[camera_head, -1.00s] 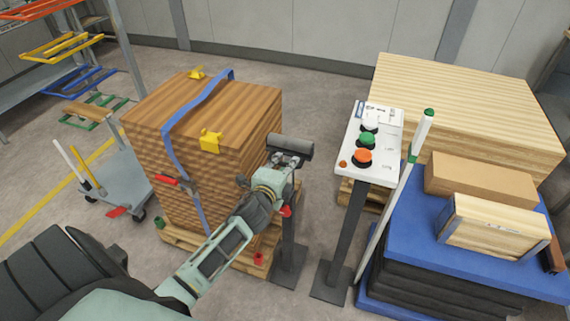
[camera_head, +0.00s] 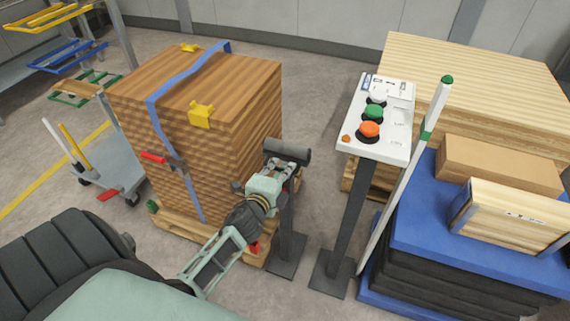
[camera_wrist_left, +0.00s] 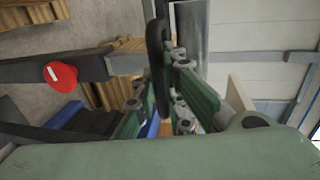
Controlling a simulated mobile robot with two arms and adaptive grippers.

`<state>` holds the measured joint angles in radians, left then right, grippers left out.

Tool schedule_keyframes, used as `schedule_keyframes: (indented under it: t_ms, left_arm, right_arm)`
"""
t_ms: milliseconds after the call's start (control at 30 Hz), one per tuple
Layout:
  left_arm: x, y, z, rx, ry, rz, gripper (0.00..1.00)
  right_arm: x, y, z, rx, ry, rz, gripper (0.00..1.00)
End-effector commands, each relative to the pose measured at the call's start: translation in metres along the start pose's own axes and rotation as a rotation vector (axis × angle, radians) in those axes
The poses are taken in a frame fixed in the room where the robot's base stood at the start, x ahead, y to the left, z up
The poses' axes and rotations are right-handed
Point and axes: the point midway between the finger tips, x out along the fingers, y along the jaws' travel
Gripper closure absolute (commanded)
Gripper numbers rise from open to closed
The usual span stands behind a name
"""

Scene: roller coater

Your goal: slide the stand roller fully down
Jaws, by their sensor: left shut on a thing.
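The stand roller (camera_head: 290,152) is a dark grey cylinder lying level at the top of a dark post, with a flat square base (camera_head: 287,258) on the floor. My left gripper (camera_head: 283,172) is at the roller's near side and is shut on it, its arm reaching in from lower left. A red knob (camera_wrist_left: 60,77) sits on the dark post (camera_wrist_left: 28,70) there. The gripper hides part of the post in the head view. My right gripper is not in view.
A strapped wood stack (camera_head: 245,140) on a pallet stands close to the left. A button panel (camera_head: 396,140) on a post stands to the right. Beyond it are a white pole (camera_head: 405,190) and a blue-topped stack (camera_head: 415,235) with boxes. Floor shows between the two stands.

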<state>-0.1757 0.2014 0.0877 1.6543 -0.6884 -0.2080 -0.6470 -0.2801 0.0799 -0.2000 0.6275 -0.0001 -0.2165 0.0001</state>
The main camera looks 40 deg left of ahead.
Motion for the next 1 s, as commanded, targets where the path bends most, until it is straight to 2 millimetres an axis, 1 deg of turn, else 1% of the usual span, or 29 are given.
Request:
schedule_keyframes:
  t_ms: [33,167,200,300,400,433,567,667,700,767,867,967,1000]
  left_arm:
    - [-0.002,0.009,-0.001,0.005,-0.001,0.018,1.00]
    - [-0.002,0.010,-0.001,0.006,-0.001,0.020,1.00]
    - [-0.002,0.011,-0.001,0.006,-0.001,0.020,0.90]
    - [-0.002,0.011,-0.001,0.005,-0.001,0.020,0.81]
    - [-0.002,0.009,-0.001,0.004,0.000,0.018,0.72]
    - [-0.002,0.009,-0.001,0.004,0.000,0.017,0.71]
    - [-0.001,0.006,-0.001,0.003,0.000,0.013,0.71]
    - [-0.001,0.005,-0.001,0.002,0.000,0.011,0.71]
    - [-0.001,0.005,-0.001,0.002,0.000,0.010,0.71]
    - [-0.003,0.005,-0.001,0.002,0.000,0.010,0.71]
    - [-0.011,0.006,0.000,0.002,0.000,0.011,0.71]
    - [-0.028,0.005,0.000,0.002,0.000,0.011,0.71]
    - [-0.037,0.006,-0.001,0.001,0.000,0.012,0.71]
  right_arm:
    - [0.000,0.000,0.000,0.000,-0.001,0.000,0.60]
    - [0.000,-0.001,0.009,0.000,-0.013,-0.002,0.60]
    - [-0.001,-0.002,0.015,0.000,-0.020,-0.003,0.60]
    - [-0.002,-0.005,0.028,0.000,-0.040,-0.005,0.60]
    - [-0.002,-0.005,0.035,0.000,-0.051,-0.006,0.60]
    - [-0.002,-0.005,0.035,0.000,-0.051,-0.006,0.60]
    - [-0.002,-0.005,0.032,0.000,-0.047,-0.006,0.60]
    - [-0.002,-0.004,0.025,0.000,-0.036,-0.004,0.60]
    - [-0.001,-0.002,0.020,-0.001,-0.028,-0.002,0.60]
    - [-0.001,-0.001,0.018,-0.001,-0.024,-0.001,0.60]
    - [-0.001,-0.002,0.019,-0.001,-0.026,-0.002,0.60]
    - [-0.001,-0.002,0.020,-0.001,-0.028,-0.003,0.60]
    - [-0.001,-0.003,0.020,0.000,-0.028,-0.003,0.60]
